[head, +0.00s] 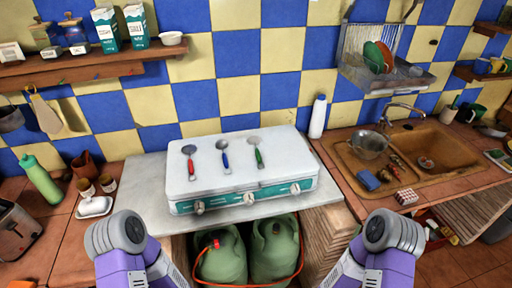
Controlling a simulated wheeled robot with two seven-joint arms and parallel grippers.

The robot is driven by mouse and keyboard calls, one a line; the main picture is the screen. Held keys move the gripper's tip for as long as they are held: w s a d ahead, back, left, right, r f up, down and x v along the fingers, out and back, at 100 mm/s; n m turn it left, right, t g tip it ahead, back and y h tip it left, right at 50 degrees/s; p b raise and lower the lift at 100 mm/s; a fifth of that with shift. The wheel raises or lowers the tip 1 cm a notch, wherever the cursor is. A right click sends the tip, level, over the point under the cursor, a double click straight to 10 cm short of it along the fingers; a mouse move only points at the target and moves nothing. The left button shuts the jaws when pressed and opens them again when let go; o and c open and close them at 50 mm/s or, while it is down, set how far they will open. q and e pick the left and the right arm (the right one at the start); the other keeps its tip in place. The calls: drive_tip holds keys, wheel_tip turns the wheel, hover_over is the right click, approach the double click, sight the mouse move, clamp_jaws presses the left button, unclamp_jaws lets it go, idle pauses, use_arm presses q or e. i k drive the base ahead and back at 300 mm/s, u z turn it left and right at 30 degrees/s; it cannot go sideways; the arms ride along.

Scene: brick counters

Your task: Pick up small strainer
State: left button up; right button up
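Three small long-handled utensils with round grey heads lie side by side on the white stove top (215,178). One has a red handle (191,168), one a blue handle (226,160) and one a green handle (259,157). They look like small strainers or ladles; they are too small to tell which is which. A larger metal bowl or strainer (369,145) sits at the sink. My two arms show at the bottom edge, left and right, below the stove. Neither gripper shows.
The stove stands on a grey slab (150,200), with green gas bottles (222,262) underneath. A white bottle (318,117) stands right of the stove, near the brown sink (432,150). At left are a green bottle (40,180) and a white dish (94,207). Shelves hang above.

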sight(254, 140)
drive_tip(key=z, duration=1.6)
drive_tip(key=i, duration=1)
drive_tip(key=u, duration=1.5)
